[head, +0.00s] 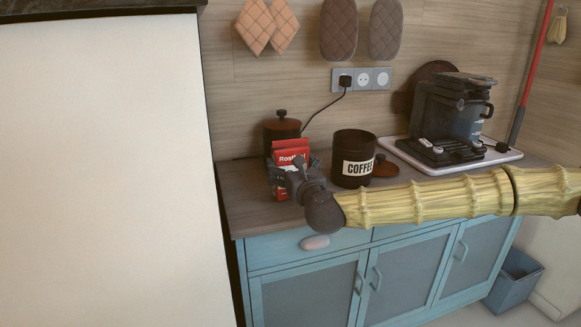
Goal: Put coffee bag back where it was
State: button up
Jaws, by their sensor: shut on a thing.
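The coffee bag (290,152) is red and white with "Ros..." lettering. It looks upright at the left end of the counter, in front of a dark lidded pot. My gripper (292,178) is shut on the bag, reaching in from the right. A black canister labelled "COFFEE" (354,160) stands open to the right of the bag.
The dark pot (281,132) stands close behind the bag. A brown lid (385,168) lies right of the canister. A coffee machine (452,115) stands on a white tray (502,155). Clear counter (245,205) lies left of the bag, beside a large white panel (105,170).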

jog(key=shift+f, duration=0.2)
jog(key=o, duration=0.9)
